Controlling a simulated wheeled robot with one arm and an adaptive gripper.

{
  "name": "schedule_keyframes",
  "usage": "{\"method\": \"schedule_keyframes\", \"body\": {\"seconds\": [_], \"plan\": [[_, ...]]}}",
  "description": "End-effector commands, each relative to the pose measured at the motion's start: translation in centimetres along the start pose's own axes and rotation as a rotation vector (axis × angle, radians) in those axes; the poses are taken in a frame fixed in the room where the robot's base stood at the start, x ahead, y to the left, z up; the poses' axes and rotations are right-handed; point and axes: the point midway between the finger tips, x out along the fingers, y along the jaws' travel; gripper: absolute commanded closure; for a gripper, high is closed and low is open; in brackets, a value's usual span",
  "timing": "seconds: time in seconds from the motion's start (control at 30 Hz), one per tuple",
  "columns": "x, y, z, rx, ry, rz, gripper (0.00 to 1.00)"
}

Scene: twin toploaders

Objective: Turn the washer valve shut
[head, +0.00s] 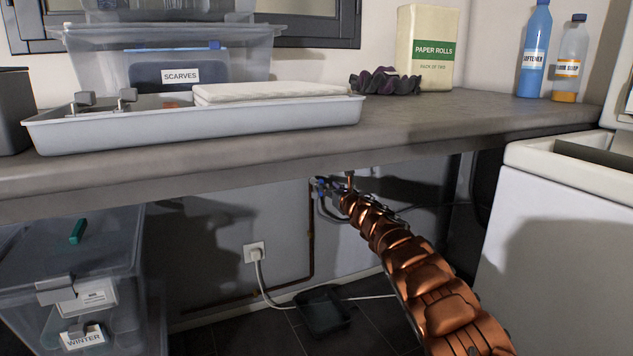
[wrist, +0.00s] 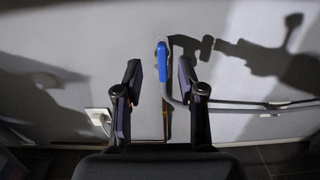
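The washer valve has a blue lever handle (wrist: 162,58), seen nearly end-on and upright in the wrist view, on the wall at the top of a copper pipe. A grey hose leaves beside it to the right. In the head view a small bit of blue (head: 320,183) shows at the valve, under the counter. My gripper (wrist: 161,68) is open and empty, its two fingers on either side of the handle in the picture. I cannot tell if the tips reach past it; no contact shows. In the head view my gripper (head: 338,192) is small and partly hides the valve.
The counter (head: 420,130) hangs just above my arm. A copper pipe (head: 311,235) runs down the wall, with a plugged socket (head: 254,252) to its left. Clear storage bins (head: 75,270) stand at left, a white toploader (head: 560,250) at right. A dark tray (head: 324,312) lies on the floor.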

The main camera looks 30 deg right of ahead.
Motion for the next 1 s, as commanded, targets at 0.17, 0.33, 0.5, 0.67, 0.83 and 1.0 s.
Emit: {"method": "schedule_keyframes", "body": {"seconds": [0.17,0.33,0.5,0.67,0.83,1.0], "plan": [[0.1,-0.3,0.1,-0.010,-0.008,0.005,0.60],[0.8,-0.4,0.2,-0.007,-0.008,0.003,0.60],[1.7,-0.3,0.1,-0.005,-0.006,0.003,0.60],[2.5,-0.2,-0.2,-0.004,-0.003,0.004,0.60],[3.3,-0.1,0.3,-0.006,-0.007,0.006,0.60],[4.1,0.0,0.3,-0.005,-0.008,0.006,0.60]]}}
